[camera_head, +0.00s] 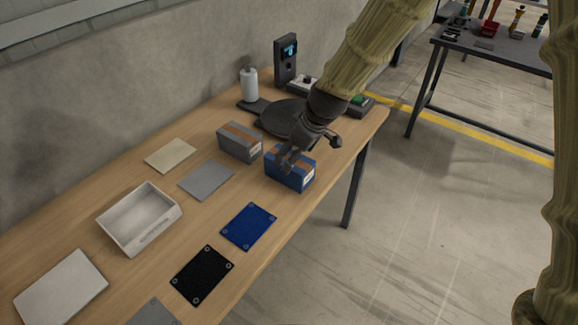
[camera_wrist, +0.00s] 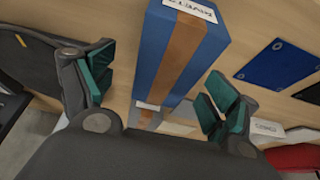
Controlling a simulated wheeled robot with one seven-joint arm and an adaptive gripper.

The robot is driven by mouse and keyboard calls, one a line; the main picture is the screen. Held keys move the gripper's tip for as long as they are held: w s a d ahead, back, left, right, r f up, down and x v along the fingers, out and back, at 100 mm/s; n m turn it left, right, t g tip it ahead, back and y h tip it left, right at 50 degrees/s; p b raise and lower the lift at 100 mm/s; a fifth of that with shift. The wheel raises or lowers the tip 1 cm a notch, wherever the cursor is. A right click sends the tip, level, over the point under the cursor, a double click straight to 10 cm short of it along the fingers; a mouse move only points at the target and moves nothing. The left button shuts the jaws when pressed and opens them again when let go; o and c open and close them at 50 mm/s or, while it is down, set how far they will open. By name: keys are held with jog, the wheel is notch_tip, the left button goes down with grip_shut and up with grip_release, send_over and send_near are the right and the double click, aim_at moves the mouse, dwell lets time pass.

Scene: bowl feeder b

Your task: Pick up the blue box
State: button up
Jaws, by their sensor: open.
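The blue box (camera_head: 291,171) stands on the wooden table near its right front edge, with a brown tape strip and a white label. In the wrist view the blue box (camera_wrist: 180,50) is ahead of my gripper, in the gap between the fingers. My gripper (camera_head: 288,158) reaches down from the upper right, just over the box, and hides part of its top. In the wrist view my gripper (camera_wrist: 155,88) is open, with green pads on each side of the box. I cannot tell whether a pad touches it.
A grey box (camera_head: 240,142) stands close behind the blue box to the left. A dark round plate (camera_head: 280,117) lies behind my gripper. Blue (camera_head: 249,226) and black (camera_head: 202,274) flat plates and a white tray (camera_head: 167,233) lie left of the box.

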jog(key=shift+s+a+p+x, duration=0.15)
jog(key=shift+p+x, duration=0.1)
jog(key=shift+x, duration=0.9)
jog(key=shift+s+a+p+x, duration=0.1)
jog(key=shift+a+p+x, duration=0.1)
jog(key=shift+x, duration=1)
jog(key=shift+w+a+f, duration=0.1)
jog(key=shift+w+f, duration=0.1)
jog(key=shift+f, duration=0.25)
jog(key=shift+f, duration=0.25)
jog(key=c, duration=1.3)
jog(key=shift+c, duration=0.3)
